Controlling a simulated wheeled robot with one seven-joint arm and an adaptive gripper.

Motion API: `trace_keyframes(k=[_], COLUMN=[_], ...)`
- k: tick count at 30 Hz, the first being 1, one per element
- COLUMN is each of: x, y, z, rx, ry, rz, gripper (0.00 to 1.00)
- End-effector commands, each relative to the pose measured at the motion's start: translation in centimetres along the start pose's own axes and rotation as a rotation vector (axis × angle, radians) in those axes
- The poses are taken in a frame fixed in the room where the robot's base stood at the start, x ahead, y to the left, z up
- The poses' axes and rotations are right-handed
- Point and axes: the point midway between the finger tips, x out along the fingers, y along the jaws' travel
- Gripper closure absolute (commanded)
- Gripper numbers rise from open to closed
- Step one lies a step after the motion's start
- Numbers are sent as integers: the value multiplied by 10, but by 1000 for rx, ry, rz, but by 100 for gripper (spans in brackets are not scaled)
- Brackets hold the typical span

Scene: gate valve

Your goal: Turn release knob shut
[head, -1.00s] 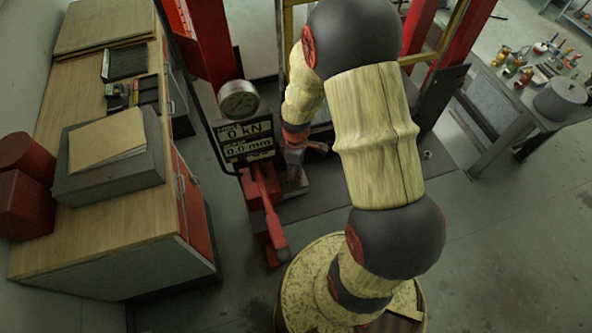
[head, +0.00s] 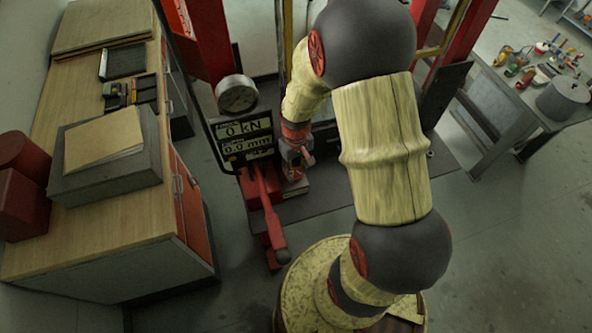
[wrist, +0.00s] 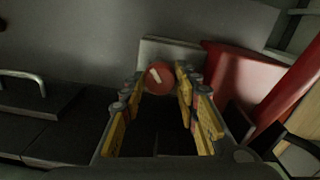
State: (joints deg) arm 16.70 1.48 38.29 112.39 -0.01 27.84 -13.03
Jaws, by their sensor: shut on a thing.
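The release knob (wrist: 161,79) is a round red disc with a white pointer mark, seen face-on in the wrist view. The mark is tilted, running from upper left to lower right. My gripper (wrist: 159,88) has its yellow-padded fingers on the left and right sides of the knob and is shut on it. A grey block shows behind the knob. In the head view my gripper (head: 296,162) is low beside the red pump base, and the knob cannot be made out there.
A red lever (head: 268,215) slopes down just left of my gripper. A display (head: 246,138) reading 0 kN and 0.0 mm and a round gauge (head: 237,94) stand above it. A wooden bench (head: 110,215) is at left, a tool table (head: 530,95) at right.

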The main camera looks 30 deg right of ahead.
Motion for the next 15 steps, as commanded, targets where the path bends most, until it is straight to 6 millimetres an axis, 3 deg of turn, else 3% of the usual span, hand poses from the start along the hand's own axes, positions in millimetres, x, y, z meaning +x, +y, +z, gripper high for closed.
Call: trace_keyframes(k=[15], x=[0], y=[0], z=[0], rx=[462], ry=[1], rz=[0], gripper=[94])
